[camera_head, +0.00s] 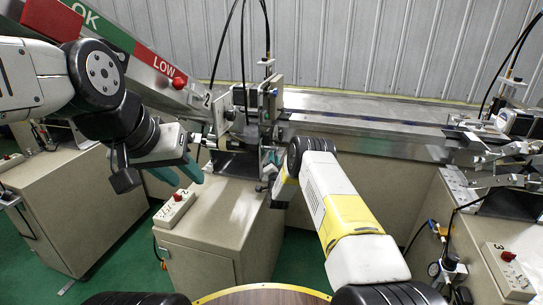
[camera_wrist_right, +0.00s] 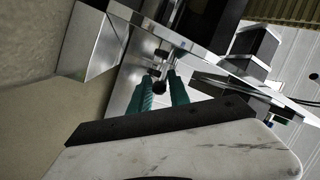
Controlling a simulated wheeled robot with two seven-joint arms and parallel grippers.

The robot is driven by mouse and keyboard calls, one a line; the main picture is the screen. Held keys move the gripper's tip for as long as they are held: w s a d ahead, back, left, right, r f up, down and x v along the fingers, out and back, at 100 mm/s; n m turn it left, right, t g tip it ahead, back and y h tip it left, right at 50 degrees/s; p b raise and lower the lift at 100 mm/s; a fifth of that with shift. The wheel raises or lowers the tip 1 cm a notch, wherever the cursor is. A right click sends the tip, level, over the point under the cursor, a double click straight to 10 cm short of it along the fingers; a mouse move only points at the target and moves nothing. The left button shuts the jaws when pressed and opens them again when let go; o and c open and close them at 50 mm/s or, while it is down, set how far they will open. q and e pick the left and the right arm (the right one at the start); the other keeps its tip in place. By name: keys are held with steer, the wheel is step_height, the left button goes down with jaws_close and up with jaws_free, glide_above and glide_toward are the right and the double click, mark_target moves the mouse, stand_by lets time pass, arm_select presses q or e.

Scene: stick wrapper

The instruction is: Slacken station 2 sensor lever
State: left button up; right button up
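The sensor lever is too small to make out there. In the right wrist view a small dark knob (camera_wrist_right: 160,86), apparently the lever's end, sits between the teal fingertips of my right gripper (camera_wrist_right: 161,78). The fingers are apart around it; whether they touch it I cannot tell. In the head view my right gripper (camera_head: 273,166) is at the station's front, partly hidden by its wrist. My left gripper (camera_head: 181,170) is open and empty, left of the station.
A metal rail (camera_head: 350,121) runs behind the station. A beige cabinet (camera_head: 215,225) stands below, with a red-button box (camera_head: 176,208) on it. Station 3 machinery (camera_head: 500,150) is at the right. A slanted OK/LOW beam (camera_head: 135,50) crosses the upper left. Green floor shows between cabinets.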

steer(key=s+f, duration=0.1)
steer(key=s, duration=0.6)
steer(key=shift+s, duration=0.4)
